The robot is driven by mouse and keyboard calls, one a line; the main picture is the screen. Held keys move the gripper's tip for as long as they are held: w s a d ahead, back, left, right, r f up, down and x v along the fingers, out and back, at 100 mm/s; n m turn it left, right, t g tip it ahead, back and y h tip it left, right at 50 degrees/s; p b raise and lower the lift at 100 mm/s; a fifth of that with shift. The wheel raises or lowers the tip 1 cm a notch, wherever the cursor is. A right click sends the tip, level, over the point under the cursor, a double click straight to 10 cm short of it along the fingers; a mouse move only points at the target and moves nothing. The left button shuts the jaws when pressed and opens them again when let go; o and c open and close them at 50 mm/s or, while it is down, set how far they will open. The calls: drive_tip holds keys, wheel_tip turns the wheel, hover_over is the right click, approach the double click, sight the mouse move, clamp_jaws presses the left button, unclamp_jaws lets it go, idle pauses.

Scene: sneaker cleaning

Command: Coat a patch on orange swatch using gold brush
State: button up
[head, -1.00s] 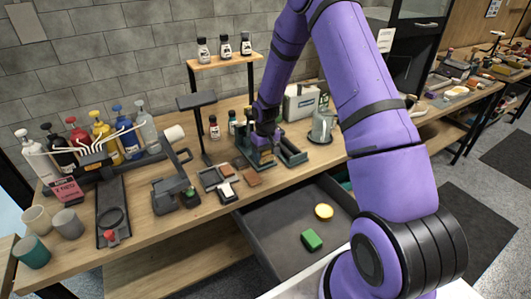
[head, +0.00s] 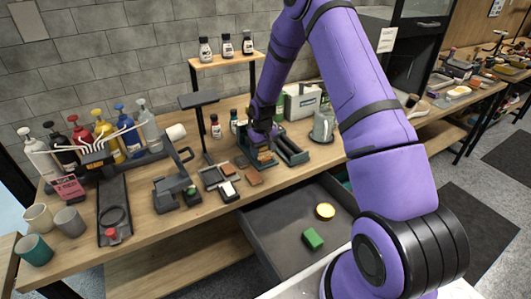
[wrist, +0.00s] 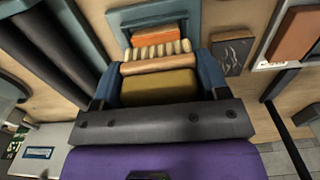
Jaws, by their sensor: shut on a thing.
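My gripper (wrist: 156,88) is shut on the gold brush (wrist: 158,87), which has an olive-gold body, a tan wooden strip and pale bristles. My gripper shows small at the rack in the head view (head: 263,150). The brush is at the near part of the dark teal rack (head: 241,160); I cannot tell whether it touches the rack. A small orange piece (wrist: 155,33) lies in the teal frame just beyond the bristles. An orange-brown swatch (wrist: 295,35) sits in a pale-edged tray, right in the wrist view; it shows left of the rack in the head view (head: 231,169).
A brown scratched piece (wrist: 232,50) lies beside the rack. Black cylinders (wrist: 45,45) fill the other rack slot. A black stand (head: 205,135) rises left of my gripper.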

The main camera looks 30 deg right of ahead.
drive_tip(key=shift+w, duration=1.8)
drive_tip(key=shift+s+r, duration=0.1)
drive_tip(key=shift+s, duration=3.2)
drive_tip(key=shift+r, duration=2.9)
drive_tip(key=shift+r, duration=0.1)
